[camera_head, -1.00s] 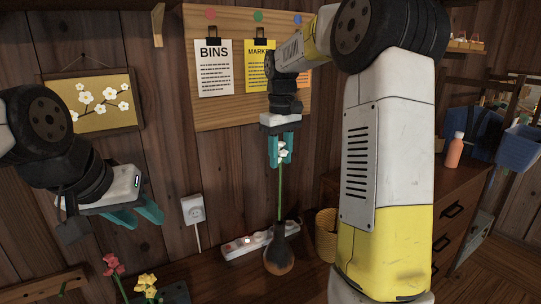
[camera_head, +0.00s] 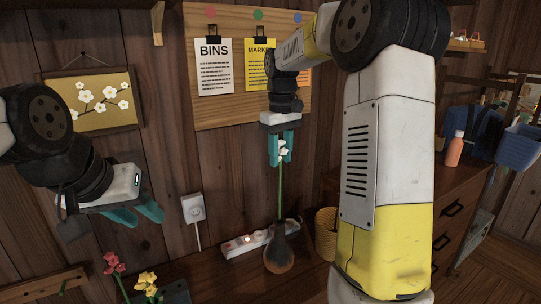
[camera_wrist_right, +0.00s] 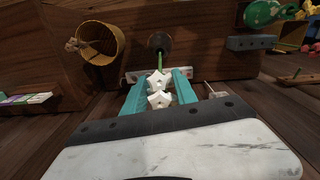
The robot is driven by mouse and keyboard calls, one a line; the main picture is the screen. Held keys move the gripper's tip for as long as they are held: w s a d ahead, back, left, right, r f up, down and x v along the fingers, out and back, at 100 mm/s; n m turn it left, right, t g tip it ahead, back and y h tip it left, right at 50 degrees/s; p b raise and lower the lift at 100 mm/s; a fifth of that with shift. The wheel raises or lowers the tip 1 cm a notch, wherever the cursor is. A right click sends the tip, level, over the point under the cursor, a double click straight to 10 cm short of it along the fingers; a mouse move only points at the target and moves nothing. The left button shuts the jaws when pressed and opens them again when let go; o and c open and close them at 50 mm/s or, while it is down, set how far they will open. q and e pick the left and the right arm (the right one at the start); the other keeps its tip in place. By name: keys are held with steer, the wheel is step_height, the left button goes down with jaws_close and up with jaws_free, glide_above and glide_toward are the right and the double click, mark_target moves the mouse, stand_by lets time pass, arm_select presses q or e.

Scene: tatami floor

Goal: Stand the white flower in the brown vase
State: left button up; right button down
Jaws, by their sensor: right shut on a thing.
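The white flower (camera_head: 281,150) hangs upright, blossoms up, with its long green stem pointing down. My right gripper (camera_head: 280,147) is shut on it just at the blossoms. The dark brown vase (camera_head: 279,254) stands below on the wooden surface. The stem's lower end meets the vase's mouth and looks to be at or just inside it; how deep I cannot tell. In the right wrist view the white blossoms (camera_wrist_right: 158,90) sit between the teal fingers (camera_wrist_right: 157,93), and the stem runs to the vase (camera_wrist_right: 158,42). My left gripper (camera_head: 136,215) is open and empty at the left.
A white power strip (camera_head: 246,243) lies right behind the vase. A yellow woven basket (camera_head: 326,234) stands to its right. Red (camera_head: 114,262) and yellow flowers (camera_head: 146,281) stand at the lower left. A wall socket (camera_head: 194,210) with a cord is behind.

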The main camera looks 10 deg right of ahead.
mark_target(280, 164)
steer(key=shift+f, duration=6.35)
steer(key=c, duration=0.8)
jaws_free()
steer(key=shift+o, duration=0.3)
steer(key=o, duration=0.5)
steer(key=shift+r, duration=3.95)
